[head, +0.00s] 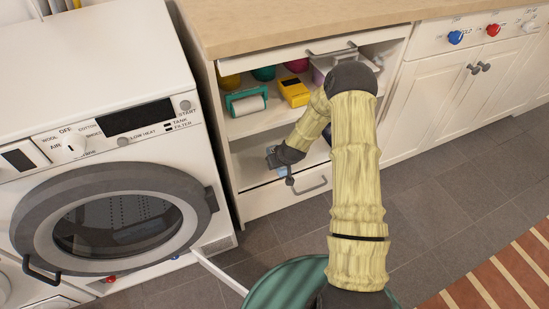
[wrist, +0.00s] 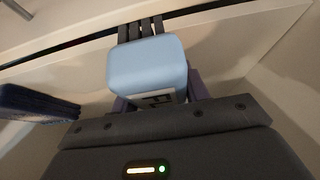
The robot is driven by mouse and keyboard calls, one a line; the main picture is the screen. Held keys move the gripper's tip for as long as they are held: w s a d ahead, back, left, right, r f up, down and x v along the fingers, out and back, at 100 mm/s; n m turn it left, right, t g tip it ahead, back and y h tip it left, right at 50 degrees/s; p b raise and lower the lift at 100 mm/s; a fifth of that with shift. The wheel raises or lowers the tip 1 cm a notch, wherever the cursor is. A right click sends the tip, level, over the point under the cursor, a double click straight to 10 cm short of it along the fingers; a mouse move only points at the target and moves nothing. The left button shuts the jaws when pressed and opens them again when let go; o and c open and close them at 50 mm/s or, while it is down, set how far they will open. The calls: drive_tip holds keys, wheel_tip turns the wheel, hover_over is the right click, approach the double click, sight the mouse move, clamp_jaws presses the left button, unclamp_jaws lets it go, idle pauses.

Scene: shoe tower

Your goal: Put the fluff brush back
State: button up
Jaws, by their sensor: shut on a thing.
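The fluff brush (wrist: 148,66) is a light blue block with a partly hidden white label in the wrist view. Dark strips show beyond its far end. My gripper (head: 274,160) is shut on it, with a finger on each side of the block. In the head view my gripper is low in the open cabinet (head: 208,62), inside the lower compartment (head: 252,165) under the shelf. Only small light blue bits of the brush show there beside the dark gripper. Whether the brush touches the compartment floor cannot be told.
A dark blue object (wrist: 38,103) lies left of the gripper in the wrist view. The shelf above holds a green-framed roller (head: 247,102), a yellow box (head: 294,92) and several pots. A drawer front (head: 275,195) is below. The washing machine (head: 95,150) stands at left.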

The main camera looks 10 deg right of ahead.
drive_tip(key=shift+w, duration=0.1)
drive_tip(key=w, duration=0.1)
drive_tip(key=w+b, duration=0.1)
drive_tip(key=w+f+b, duration=0.1)
drive_tip(key=shift+w+a, duration=0.4)
drive_tip(key=shift+f, duration=0.35)
drive_tip(key=shift+r, duration=0.1)
drive_tip(key=o, duration=0.9)
drive_tip(key=p+v, duration=0.4)
drive_tip(key=v, duration=0.8)
drive_tip(key=shift+s, duration=0.1)
